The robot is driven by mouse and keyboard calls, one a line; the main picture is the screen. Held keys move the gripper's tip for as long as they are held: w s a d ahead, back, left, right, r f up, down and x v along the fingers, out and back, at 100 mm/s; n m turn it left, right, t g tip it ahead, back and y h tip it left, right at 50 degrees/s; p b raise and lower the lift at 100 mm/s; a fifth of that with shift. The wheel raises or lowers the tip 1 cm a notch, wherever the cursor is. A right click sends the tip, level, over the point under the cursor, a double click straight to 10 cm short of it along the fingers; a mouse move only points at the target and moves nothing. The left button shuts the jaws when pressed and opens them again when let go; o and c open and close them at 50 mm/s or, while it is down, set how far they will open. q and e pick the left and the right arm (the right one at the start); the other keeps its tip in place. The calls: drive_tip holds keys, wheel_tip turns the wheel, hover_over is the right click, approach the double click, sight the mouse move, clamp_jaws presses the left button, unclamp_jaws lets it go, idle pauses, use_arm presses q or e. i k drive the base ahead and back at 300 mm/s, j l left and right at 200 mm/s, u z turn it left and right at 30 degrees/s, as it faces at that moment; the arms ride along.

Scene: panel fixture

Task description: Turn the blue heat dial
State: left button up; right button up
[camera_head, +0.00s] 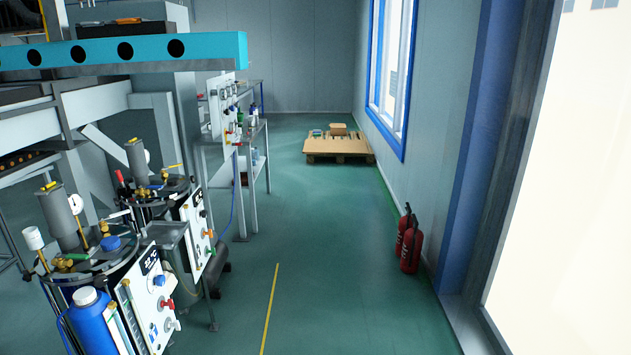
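A white control panel (145,298) stands on the front machine at the lower left, angled toward the right. A blue knob (159,281) sits on its upper part, and a smaller blue part (153,330) shows lower down. Red knobs (167,304) sit beside them. The labels are too small to read, so I cannot tell which blue part is the heat dial or how it is turned. A blue round cap (110,243) is on top of the same machine. Neither of my grippers is in view.
A blue bottle (92,325) stands in front of the machine. Fire extinguishers (410,248) stand by the right wall, and a pallet (338,146) lies at the back. The green floor between is clear.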

sight(160, 281)
drive_tip(key=i, duration=1.6)
drive_tip(key=i+l, duration=0.1)
drive_tip(key=i, duration=1.5)
drive_tip(key=i+u, duration=0.1)
drive_tip(key=i, duration=1.5)
drive_tip(key=i+l+u, duration=0.1)
drive_tip(key=i+u, duration=0.3)
drive_tip(key=i+l+u, duration=0.25)
drive_tip(key=i+u, duration=0.15)
drive_tip(key=i+l+u, duration=0.75)
drive_tip(key=l, duration=0.2)
drive_tip(key=k+u, duration=0.1)
drive_tip(key=u, duration=0.8)
drive_tip(key=k+j+u, duration=0.15)
drive_tip(key=j+u, duration=0.15)
drive_tip(key=k+j+u, duration=0.15)
drive_tip(key=j+u, duration=0.5)
drive_tip(key=j, duration=0.15)
drive_tip(key=k+j, duration=0.1)
drive_tip(key=j, duration=0.35)
drive_tip(key=k+j+u, duration=0.1)
drive_tip(key=j, duration=0.35)
drive_tip(key=k+j, duration=0.1)
drive_tip(key=j, duration=0.4)
